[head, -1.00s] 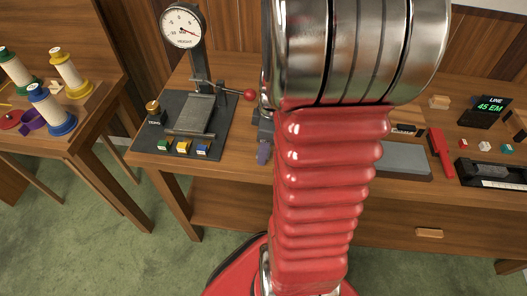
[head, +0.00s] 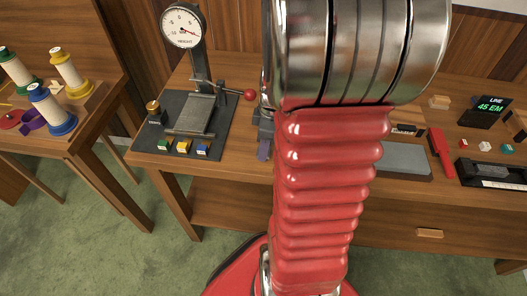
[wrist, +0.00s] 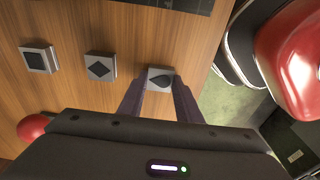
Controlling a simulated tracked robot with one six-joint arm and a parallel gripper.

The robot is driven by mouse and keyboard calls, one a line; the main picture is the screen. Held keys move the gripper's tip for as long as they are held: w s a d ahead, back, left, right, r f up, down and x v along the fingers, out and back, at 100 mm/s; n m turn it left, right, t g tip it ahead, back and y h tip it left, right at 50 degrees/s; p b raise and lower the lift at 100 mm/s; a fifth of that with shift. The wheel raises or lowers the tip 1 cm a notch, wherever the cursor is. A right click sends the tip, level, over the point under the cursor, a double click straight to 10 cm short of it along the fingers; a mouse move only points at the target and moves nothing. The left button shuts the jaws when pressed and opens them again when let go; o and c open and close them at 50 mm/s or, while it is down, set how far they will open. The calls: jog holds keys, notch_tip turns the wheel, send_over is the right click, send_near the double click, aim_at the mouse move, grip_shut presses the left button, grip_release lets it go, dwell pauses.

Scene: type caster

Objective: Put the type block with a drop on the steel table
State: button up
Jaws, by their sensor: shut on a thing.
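The type block with a drop (wrist: 161,79) is a small pale block with a dark drop on its top, in the wrist view. My gripper (wrist: 160,84) is shut on it, one finger on each side. I cannot tell whether the block touches the wood beneath. In the head view, my gripper (head: 264,148) shows only partly at the bench's front edge, behind my red arm, and the block is hidden. A grey metal plate (head: 190,115) lies under the dial gauge to the left. A flat grey slab (head: 405,160) lies to the right. I cannot tell which is the steel table.
A diamond block (wrist: 101,67) and a square block (wrist: 38,60) sit left of the drop block. The gauge (head: 182,26) has a lever with a red knob (head: 249,95). Coloured blocks (head: 183,146) stand at its base's front. Spools (head: 50,108) stand on the left table.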

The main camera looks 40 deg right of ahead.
grip_shut()
jog(key=shift+r, duration=0.15)
notch_tip(320, 180, up, 10)
dwell(0.3)
dwell(0.5)
